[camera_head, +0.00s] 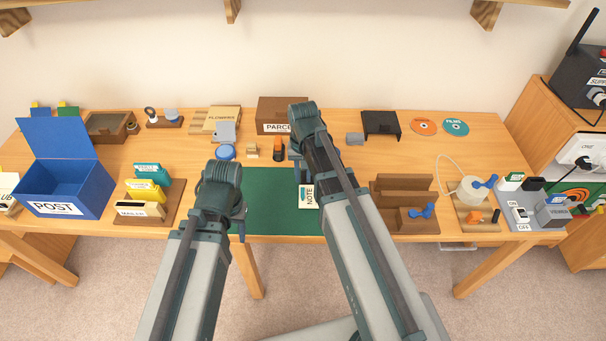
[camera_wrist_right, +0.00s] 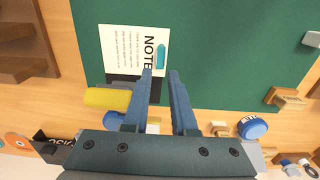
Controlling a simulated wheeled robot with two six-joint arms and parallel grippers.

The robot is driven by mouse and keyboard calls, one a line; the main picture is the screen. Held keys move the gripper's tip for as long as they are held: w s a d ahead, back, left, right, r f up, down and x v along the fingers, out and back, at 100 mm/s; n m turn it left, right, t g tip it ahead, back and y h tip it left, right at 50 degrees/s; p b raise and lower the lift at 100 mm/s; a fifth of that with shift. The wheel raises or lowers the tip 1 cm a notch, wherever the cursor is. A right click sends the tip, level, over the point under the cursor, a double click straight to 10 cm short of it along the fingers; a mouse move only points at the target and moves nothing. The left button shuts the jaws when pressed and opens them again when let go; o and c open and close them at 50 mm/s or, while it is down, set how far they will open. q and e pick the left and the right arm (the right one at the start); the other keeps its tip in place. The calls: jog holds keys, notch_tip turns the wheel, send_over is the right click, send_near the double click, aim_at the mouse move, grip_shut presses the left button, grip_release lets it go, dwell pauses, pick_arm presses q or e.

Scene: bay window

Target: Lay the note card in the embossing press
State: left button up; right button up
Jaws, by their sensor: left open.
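The note card (camera_head: 309,196), cream with "NOTE" and a blue-green mark, lies at the right part of the green mat (camera_head: 268,212). In the right wrist view the card (camera_wrist_right: 122,50) lies flat, beside my fingers. A dark plate (camera_wrist_right: 119,78) with a yellow cylinder (camera_wrist_right: 106,98) stands at its far edge; it may be the embossing press, and my right arm hides it in the head view. My right gripper (camera_wrist_right: 161,75) has its fingers apart with nothing visible between them, above the mat's far edge. My left gripper (camera_head: 241,222) is open and empty over the mat's left edge.
A blue POST box (camera_head: 62,190) and a card rack (camera_head: 170,212) stand at the left. A PARCEL box (camera_head: 282,112) and hand stamp (camera_head: 278,150) are behind the mat. A wooden stand (camera_head: 404,222) with a blue knob is at the right. The mat's middle is clear.

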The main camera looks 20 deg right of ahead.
notch_tip(320, 180, up, 8)
jog(key=p, duration=0.7)
pick_arm(q)
notch_tip(320, 180, up, 8)
jog(key=shift+f+b, duration=0.25)
jog(key=shift+b, duration=0.05)
pick_arm(e)
jog(key=s+a+n+h, duration=0.1)
jog(key=s+a+n, duration=0.6)
jog(key=s+a, duration=0.3)
jog(key=s, duration=0.4)
jog(key=shift+s+a+f, duration=0.15)
jog(key=shift+s+a, duration=0.05)
jog(key=shift+a, duration=0.05)
